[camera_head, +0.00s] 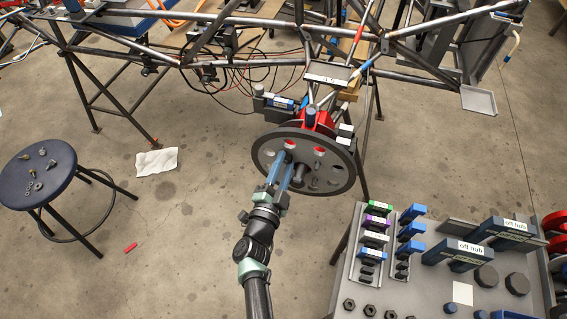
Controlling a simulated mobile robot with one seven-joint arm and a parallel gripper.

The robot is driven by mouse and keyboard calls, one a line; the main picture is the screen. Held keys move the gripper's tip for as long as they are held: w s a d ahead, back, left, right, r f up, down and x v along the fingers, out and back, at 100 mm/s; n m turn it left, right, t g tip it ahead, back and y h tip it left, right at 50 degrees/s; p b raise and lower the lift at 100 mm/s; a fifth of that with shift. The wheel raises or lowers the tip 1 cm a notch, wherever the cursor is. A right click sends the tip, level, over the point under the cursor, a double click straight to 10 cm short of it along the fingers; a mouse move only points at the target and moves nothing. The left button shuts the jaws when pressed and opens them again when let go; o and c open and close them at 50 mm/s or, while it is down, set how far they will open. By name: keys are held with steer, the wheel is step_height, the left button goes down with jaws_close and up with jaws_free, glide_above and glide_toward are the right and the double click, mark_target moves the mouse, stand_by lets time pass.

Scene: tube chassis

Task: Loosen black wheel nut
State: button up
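The dark grey wheel (342,165) with round holes is mounted on the tube chassis by a red hub part (322,119). My gripper (287,160) points up from below, in front of the wheel's left-centre face. Its two blue fingers stand apart, with the tips at or very near the wheel. A dark stub (299,174) at the wheel's centre shows just right of the fingers. I cannot make out a black wheel nut on the wheel, nor whether the fingers grip anything. The fingers and wheel face hide the contact.
A grey work table (420,297) at lower right holds dark hex nuts (370,310), blue and coloured blocks, and a labelled "off hub" holder (470,247). A dark round stool (38,172) with small parts stands left. A white cloth (157,162) lies on open floor.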

steer(key=o, duration=0.5)
steer(key=shift+w, duration=0.1)
steer(key=shift+c, duration=0.2)
steer(key=shift+s+f, duration=0.25)
steer(key=v, duration=0.4)
steer(key=p+v, duration=0.1)
steer(key=v, duration=0.3)
steer(key=p+v, duration=0.1)
steer(key=v, duration=0.3)
steer(key=shift+s+a+r, duration=0.2)
steer(key=shift+s+r, duration=0.05)
steer(key=shift+r, duration=0.1)
